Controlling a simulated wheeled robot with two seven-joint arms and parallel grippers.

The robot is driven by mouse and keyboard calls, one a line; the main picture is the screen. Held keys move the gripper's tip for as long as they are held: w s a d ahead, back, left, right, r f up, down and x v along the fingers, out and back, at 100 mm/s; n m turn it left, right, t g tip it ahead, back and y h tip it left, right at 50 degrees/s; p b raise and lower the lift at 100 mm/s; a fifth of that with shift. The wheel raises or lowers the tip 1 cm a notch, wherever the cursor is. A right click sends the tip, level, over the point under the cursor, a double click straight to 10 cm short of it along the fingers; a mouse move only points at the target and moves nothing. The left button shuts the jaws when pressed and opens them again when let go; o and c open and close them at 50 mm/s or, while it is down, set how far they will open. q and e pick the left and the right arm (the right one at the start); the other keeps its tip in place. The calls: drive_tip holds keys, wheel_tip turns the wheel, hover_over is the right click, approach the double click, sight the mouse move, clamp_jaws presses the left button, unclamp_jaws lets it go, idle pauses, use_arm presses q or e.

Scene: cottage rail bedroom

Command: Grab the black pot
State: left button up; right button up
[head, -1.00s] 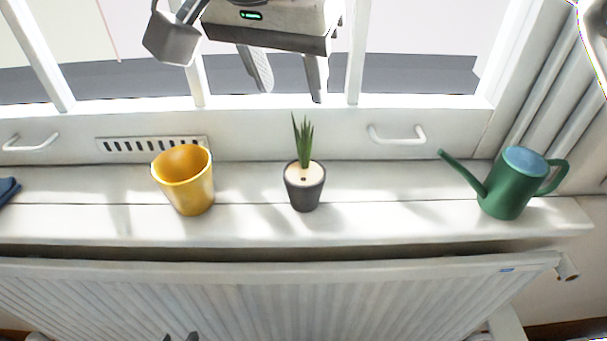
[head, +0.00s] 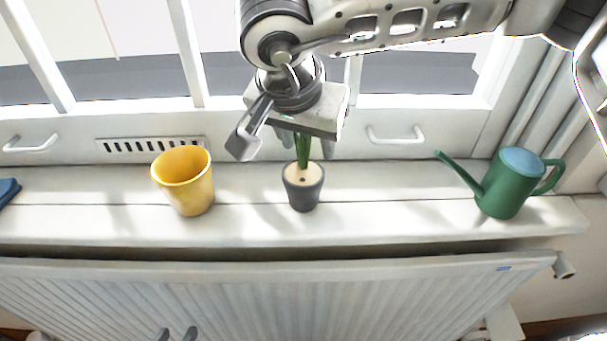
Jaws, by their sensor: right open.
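The black pot (head: 304,195) stands upright on the white windowsill, with pale soil and green spiky leaves. My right gripper (head: 307,150) is just above it, pointing down, open, with its fingers on either side of the leaves. The gripper body hides the leaf tops. The fingers look above the pot's rim; I cannot tell whether they touch the leaves. My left gripper (head: 178,334) shows only its two fingertips at the bottom edge, apart with nothing seen between them, low in front of the radiator.
A yellow pot (head: 187,190) stands left of the black pot, and a green watering can (head: 510,185) stands to the right. A blue object (head: 8,190) is at the sill's far left. The sill beside the black pot is clear. A radiator (head: 300,295) is below, window handles behind.

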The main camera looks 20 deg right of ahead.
drive_tip(key=shift+c, duration=0.4)
clamp_jaws()
drive_tip(key=shift+r, duration=0.1)
drive_tip(key=shift+r, duration=0.55)
drive_tip(key=s+a+r+b, duration=0.1)
drive_tip(key=s+a+r, duration=0.6)
drive_tip(key=s+r, duration=0.4)
drive_tip(key=shift+s+r, duration=0.4)
drive_tip(key=shift+s, duration=0.2)
